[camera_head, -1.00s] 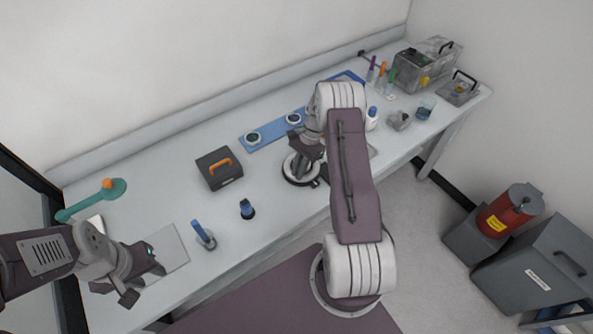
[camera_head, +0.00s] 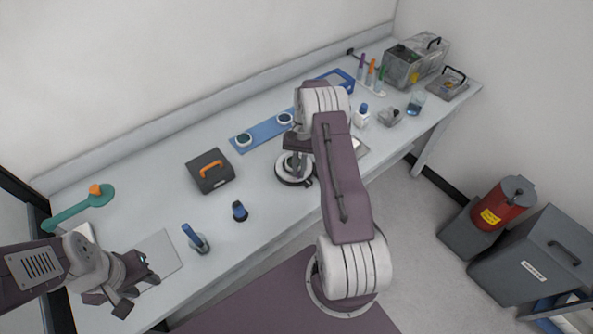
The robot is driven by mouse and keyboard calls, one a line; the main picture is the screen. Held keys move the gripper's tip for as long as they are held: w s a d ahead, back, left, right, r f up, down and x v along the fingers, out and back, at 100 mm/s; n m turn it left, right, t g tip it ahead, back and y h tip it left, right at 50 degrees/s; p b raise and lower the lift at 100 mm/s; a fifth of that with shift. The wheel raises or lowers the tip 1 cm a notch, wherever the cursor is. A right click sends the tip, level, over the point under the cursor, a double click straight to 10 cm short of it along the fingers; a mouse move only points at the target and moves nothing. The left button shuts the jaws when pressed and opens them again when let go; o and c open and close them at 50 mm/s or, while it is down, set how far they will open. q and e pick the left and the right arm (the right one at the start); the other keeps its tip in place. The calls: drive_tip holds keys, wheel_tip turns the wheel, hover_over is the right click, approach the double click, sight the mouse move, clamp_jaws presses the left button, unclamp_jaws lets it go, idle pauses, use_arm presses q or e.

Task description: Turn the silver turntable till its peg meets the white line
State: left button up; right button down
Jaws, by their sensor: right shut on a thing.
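The silver turntable (camera_head: 283,179) is a round disc with a dark rim, on the bench near its front edge. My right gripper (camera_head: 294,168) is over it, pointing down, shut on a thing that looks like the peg. The arm and fingers hide most of the peg. I cannot make out the white line. My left gripper (camera_head: 141,285) is open and empty above the grey mat (camera_head: 165,257) at the left end of the bench, far from the turntable.
A dark case with an orange handle (camera_head: 209,171) and a blue strip with round pieces (camera_head: 263,133) stand left of and behind the turntable. A blue-topped piece (camera_head: 240,211) and a blue-handled tool (camera_head: 195,240) stand front left. A white bottle (camera_head: 361,116) stands to the right.

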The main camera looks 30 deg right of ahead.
drive_tip(key=shift+d+r+n+g+h+b, duration=0.1)
drive_tip(key=shift+d+n+g+h+b, duration=0.25)
drive_tip(key=shift+n, duration=0.6)
drive_tip(key=shift+d+n+g+h, duration=0.1)
drive_tip(key=shift+d+n+h, duration=0.15)
drive_tip(key=shift+d+n, duration=0.5)
drive_tip(key=shift+n, duration=0.6)
drive_tip(key=c, duration=1.5)
unclamp_jaws()
drive_tip(key=shift+a, duration=0.1)
drive_tip(key=shift+w+r, duration=0.1)
drive_tip(key=shift+r, duration=0.1)
drive_tip(key=b+v, duration=0.1)
drive_tip(key=v, duration=0.6)
drive_tip(key=shift+w+r, duration=0.1)
drive_tip(key=shift+r, duration=0.1)
drive_tip(key=shift+w+r, duration=0.15)
drive_tip(key=shift+r, duration=0.35)
